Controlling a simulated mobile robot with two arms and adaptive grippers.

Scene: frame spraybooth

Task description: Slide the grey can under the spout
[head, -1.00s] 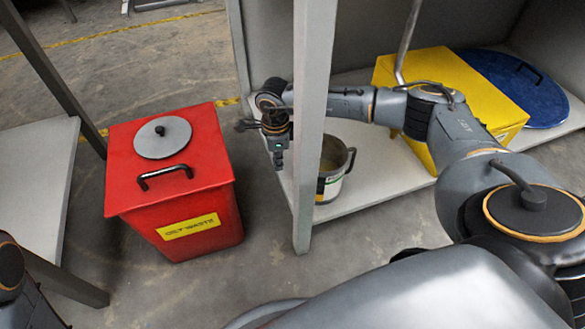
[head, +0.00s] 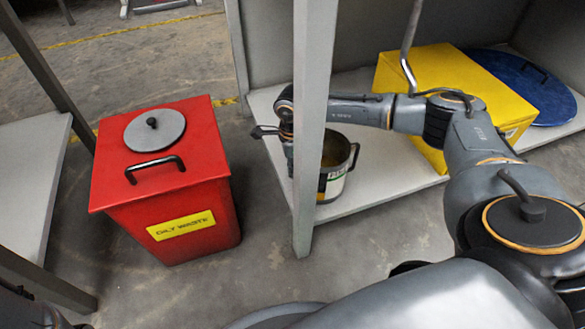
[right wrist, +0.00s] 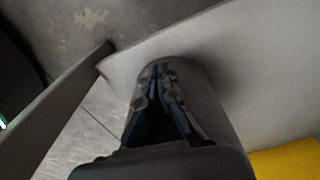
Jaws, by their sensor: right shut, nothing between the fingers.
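The grey can (head: 334,184), with a side handle and a label, stands upright on the light shelf floor, just right of the grey post, which hides part of it. The bent grey pipe that looks like the spout (head: 409,48) hangs from above, farther right, in front of the yellow box. My right gripper (head: 290,168) points down left of the can, partly behind the post. In the right wrist view its fingers (right wrist: 160,72) are shut and empty. A rounded grey shape lies behind them; I cannot tell whether they touch the can. My left gripper is not in view.
The grey post (head: 312,120) stands in front of the shelf floor (head: 385,180). A yellow box (head: 425,70) and a blue round lid (head: 525,85) are at the right. A red oily-waste bin (head: 165,190) stands on the floor at left.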

